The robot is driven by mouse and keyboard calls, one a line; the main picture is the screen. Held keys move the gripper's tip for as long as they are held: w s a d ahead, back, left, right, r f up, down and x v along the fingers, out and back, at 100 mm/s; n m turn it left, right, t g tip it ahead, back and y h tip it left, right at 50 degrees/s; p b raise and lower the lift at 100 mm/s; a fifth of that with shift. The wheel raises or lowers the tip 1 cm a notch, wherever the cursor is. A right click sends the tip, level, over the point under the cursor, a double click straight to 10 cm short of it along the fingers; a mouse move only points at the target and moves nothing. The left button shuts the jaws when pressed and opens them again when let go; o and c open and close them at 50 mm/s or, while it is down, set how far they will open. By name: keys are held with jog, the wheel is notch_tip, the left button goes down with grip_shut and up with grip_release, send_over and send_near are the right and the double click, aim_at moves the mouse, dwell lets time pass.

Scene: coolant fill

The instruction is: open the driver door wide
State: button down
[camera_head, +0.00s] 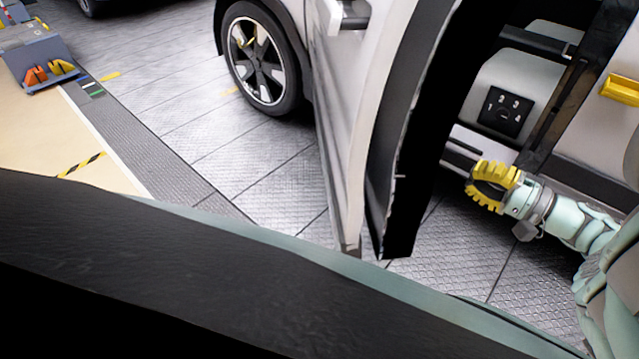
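The driver door (352,130) of the white car stands ajar in the middle of the head view. Its white outer panel faces left, and its dark rear edge faces me. How wide the door stands from the body cannot be judged fully, as its top is cut off. My gripper (480,190), with yellow ribbed fingers, is to the right of the door's dark edge, on the inner side, with a gap in the picture. The fingers form a curved loop with nothing visible inside. Whether their tips meet is not clear.
The car's front wheel (262,58) is left of the door. Grey trim with a black numbered panel (506,111) and a yellow part (621,89) lie at the right. Metal-plate floor (240,165) left of the door is clear. A grey-blue unit (32,55) stands far left.

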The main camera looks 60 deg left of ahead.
jog(key=s+a+p, duration=0.1)
jog(key=s+a, duration=0.4)
jog(key=a, duration=0.2)
jog(key=shift+s+a+f+p, duration=0.15)
jog(key=shift+a+p, duration=0.15)
jog(key=shift+p, duration=0.1)
